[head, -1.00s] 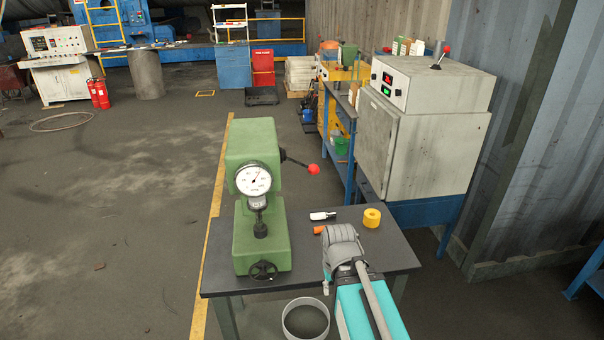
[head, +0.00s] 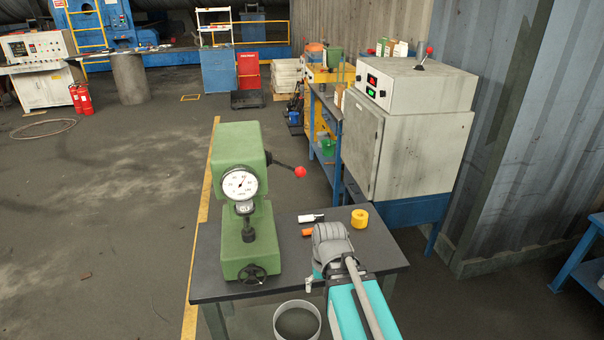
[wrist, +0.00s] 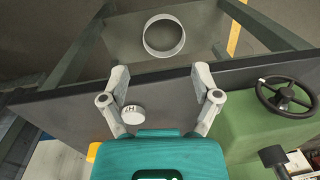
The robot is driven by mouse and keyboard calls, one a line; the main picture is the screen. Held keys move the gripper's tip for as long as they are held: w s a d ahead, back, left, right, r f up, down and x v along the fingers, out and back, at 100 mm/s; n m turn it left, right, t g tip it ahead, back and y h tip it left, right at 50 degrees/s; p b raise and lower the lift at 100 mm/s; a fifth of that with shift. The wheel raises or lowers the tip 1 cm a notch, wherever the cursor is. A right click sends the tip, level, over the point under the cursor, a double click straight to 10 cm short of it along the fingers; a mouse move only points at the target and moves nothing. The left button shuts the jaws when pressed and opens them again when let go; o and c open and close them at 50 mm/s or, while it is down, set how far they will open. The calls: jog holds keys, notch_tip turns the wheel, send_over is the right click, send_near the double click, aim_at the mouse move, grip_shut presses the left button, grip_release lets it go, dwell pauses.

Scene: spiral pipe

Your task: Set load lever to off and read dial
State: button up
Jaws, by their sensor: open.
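The green hardness tester (head: 238,146) stands upright on the dark table, with a round white dial (head: 238,184) on its front. The dial's needle and figures are too small to read surely. The load lever (head: 286,166) sticks out to the right of its head and ends in a red ball (head: 300,172). A black handwheel (head: 252,274) sits low on its front; it also shows in the wrist view (wrist: 285,97). My gripper (wrist: 160,75) is open and empty over the table's front edge, right of and below the tester in the head view. The lever is outside the wrist view.
A small white round block (wrist: 133,115) marked "H" lies on the table near my gripper. A white-and-black marker (head: 311,218), an orange item (head: 308,233) and a yellow ring (head: 360,218) lie farther back. A round bin (head: 297,320) stands below the table front. A grey cabinet (head: 405,150) stands behind, right.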

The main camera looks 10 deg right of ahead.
jog(key=w+r+m+y, duration=0.3)
jog(key=w+m+y, duration=0.1)
jog(key=w+m, duration=0.15)
jog(key=m+t+y+p, duration=0.3)
jog(key=m+t+y, duration=0.2)
jog(key=m+y, duration=0.85)
send_near(300, 172)
jog(key=shift+h, duration=0.45)
jog(key=d, duration=0.4)
jog(key=shift+w+f, duration=0.1)
jog(key=shift+w, duration=0.15)
jog(key=x, duration=1.3)
jog(key=shift+a, duration=0.35)
grip_shut()
